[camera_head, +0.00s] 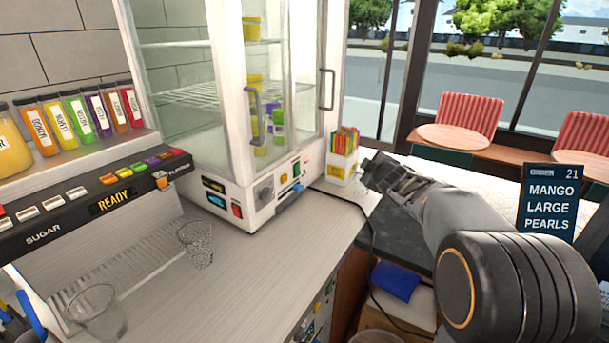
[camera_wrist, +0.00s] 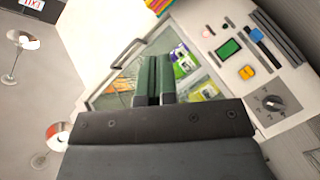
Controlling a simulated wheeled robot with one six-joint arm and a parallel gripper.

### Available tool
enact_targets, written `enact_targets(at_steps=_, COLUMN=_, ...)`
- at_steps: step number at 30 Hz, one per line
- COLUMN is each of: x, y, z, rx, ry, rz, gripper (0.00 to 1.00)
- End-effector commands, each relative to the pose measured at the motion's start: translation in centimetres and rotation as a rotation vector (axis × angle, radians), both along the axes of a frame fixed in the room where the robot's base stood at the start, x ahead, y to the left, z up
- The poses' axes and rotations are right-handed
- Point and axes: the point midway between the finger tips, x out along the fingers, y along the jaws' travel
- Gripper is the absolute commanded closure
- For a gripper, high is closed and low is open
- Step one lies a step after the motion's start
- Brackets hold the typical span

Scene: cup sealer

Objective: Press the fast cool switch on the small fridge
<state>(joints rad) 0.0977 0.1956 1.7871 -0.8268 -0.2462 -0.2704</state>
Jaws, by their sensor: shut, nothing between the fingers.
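The small white fridge (camera_head: 250,130) with glass doors stands on the counter in the head view. The wrist view shows part of the panel, tilted, with a dark knob (camera_wrist: 273,102), a yellow control (camera_wrist: 247,72), a green display (camera_wrist: 229,47) and a blue piece (camera_wrist: 256,35). I cannot read which is the fast cool switch. My gripper (camera_head: 371,172) is shut and empty, right of the fridge and apart from the panel; its fingers also show in the wrist view (camera_wrist: 155,62).
A box of coloured straws (camera_head: 342,165) stands between the fridge and my gripper. A clear cup (camera_head: 97,312) and a patterned cup (camera_head: 196,243) stand on the counter. A black cable (camera_head: 368,225) runs over the counter edge. The counter before the panel is clear.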

Motion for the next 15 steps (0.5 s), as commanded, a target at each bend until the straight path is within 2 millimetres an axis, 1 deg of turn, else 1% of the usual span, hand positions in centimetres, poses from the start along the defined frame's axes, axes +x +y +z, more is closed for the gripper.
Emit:
enact_targets(at_steps=1, x=2.5, y=0.7, z=-0.5, rx=-0.07, ry=-0.054, rz=0.105, gripper=1.0)
enact_targets(at_steps=3, x=4.9, y=2.2, z=-1.2, rx=-0.164, ry=-0.138, rz=0.267, gripper=1.0)
enact_targets(at_steps=6, x=6.9, y=4.0, z=-3.1, rx=-0.266, ry=-0.228, rz=0.48, gripper=1.0)
enact_targets(at_steps=10, x=7.6, y=5.7, z=-6.0, rx=-0.349, ry=-0.308, rz=0.707, gripper=1.0)
enact_targets(at_steps=12, x=7.5, y=6.2, z=-7.4, rx=-0.375, ry=-0.336, rz=0.8, gripper=1.0)
enact_targets(at_steps=15, x=7.2, y=6.7, z=-8.9, rx=-0.396, ry=-0.362, rz=0.895, gripper=1.0)
